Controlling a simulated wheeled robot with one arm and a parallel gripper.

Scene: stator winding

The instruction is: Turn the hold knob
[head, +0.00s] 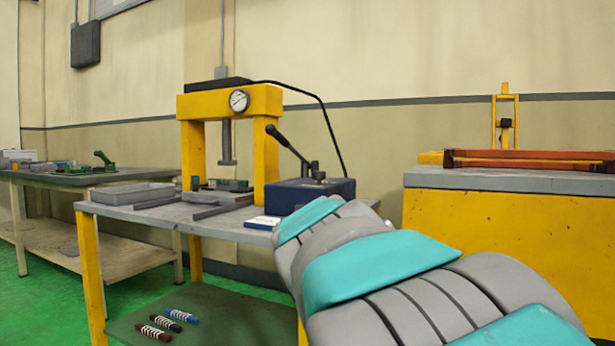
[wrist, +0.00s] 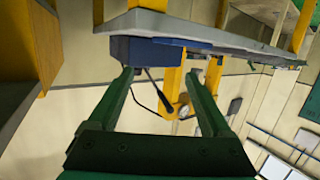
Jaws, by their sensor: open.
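A blue control box (head: 311,194) stands on the right end of the grey press table in the head view. A black lever (head: 288,148) slants up to the left from its top, and a small dark knob (head: 316,171) stands near it. I cannot tell for sure which is the hold knob. In the wrist view, turned over, the blue box (wrist: 150,50) lies beyond my gripper (wrist: 159,75), with its lever (wrist: 152,82) between the fingers. My gripper is open and empty, apart from the box. In the head view it is hidden behind my arm.
A yellow press (head: 265,155) with a gauge (head: 239,101) stands on the table, with a grey tray (head: 133,193) to its left. A white-and-blue small box (head: 263,222) lies before the control box. A yellow bench (head: 500,235) stands at right.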

